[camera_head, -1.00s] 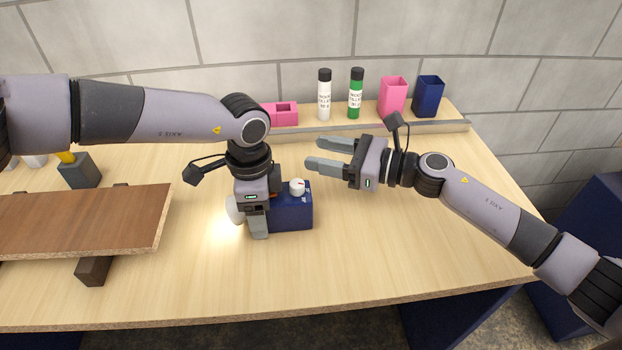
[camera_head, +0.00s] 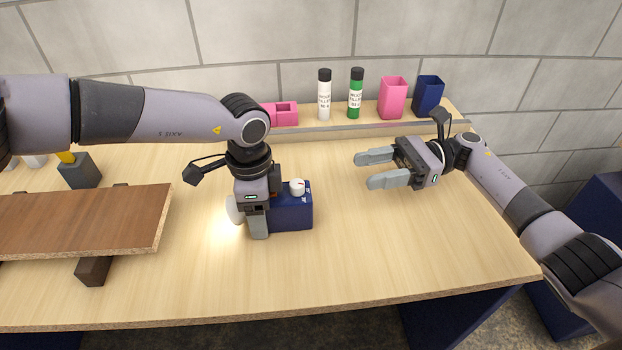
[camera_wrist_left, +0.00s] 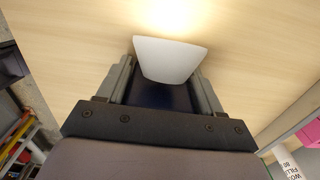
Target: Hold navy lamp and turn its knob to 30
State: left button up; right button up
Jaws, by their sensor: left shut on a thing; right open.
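The navy lamp (camera_head: 293,214) is a dark blue box on the table with a white knob (camera_head: 297,187) on top and a white, glowing shade (camera_head: 234,210) at its left end. My left gripper (camera_head: 258,225) points down and is shut on the lamp body near the shade, hiding part of it. In the left wrist view the white shade (camera_wrist_left: 169,60) shows beyond the fingers, with the dark lamp body (camera_wrist_left: 165,95) between them. The knob's setting is too small to read. My right gripper (camera_head: 373,169) is open and empty, to the right of the lamp and apart from it.
A shelf (camera_head: 350,129) at the back holds a pink block (camera_head: 286,115), a white bottle (camera_head: 324,97), a green bottle (camera_head: 356,95), a pink cup (camera_head: 393,97) and a navy cup (camera_head: 428,95). A brown board (camera_head: 85,222) lies on supports at left. The table front right is clear.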

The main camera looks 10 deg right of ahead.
aim_at(297, 187)
jog(key=a, duration=0.4)
jog(key=s+a, duration=0.1)
jog(key=a, duration=0.6)
jog(key=shift+s+a, duration=0.35)
jog(key=shift+s, duration=0.05)
grip_shut()
